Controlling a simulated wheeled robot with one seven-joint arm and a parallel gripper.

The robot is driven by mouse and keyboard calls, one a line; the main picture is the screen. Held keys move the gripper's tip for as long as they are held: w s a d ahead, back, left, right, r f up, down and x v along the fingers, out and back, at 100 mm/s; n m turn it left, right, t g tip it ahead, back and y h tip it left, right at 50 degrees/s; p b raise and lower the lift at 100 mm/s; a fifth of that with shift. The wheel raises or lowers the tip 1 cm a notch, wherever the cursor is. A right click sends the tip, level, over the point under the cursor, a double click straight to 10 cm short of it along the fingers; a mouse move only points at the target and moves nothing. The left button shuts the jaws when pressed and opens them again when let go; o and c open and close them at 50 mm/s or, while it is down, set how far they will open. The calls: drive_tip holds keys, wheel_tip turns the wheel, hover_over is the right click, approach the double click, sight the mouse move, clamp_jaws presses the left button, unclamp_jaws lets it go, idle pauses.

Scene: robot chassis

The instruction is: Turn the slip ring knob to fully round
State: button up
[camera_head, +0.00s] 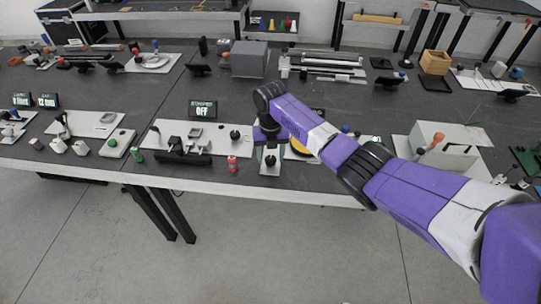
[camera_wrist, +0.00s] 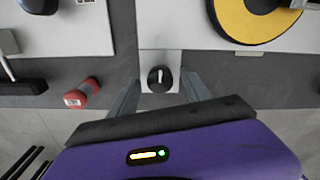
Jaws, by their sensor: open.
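A small round black knob (camera_wrist: 160,79) with a white pointer line sits on a narrow light plate (camera_wrist: 160,58) in the wrist view. The line points nearly straight up in the picture. My gripper (camera_wrist: 160,82) is open, with one finger on each side of the knob and a gap to each. I cannot tell the fingers' height above it. In the head view the knob (camera_head: 270,159) shows near the table's front edge, just below my wrist. A yellow and black ring (camera_wrist: 229,22) lies to the upper right of the knob, partly cut off. My fingertips are not clear in the head view.
A red cylinder (camera_wrist: 82,96) lies to the left of my gripper. A white board with black fixtures (camera_head: 205,140) and a display reading OFF (camera_head: 203,109) stand left of my arm. A white box (camera_head: 440,143) is at the right. The floor in front is clear.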

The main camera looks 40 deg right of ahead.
drive_tip(key=shift+c, duration=0.5)
clamp_jaws()
drive_tip(key=shift+m, duration=0.3)
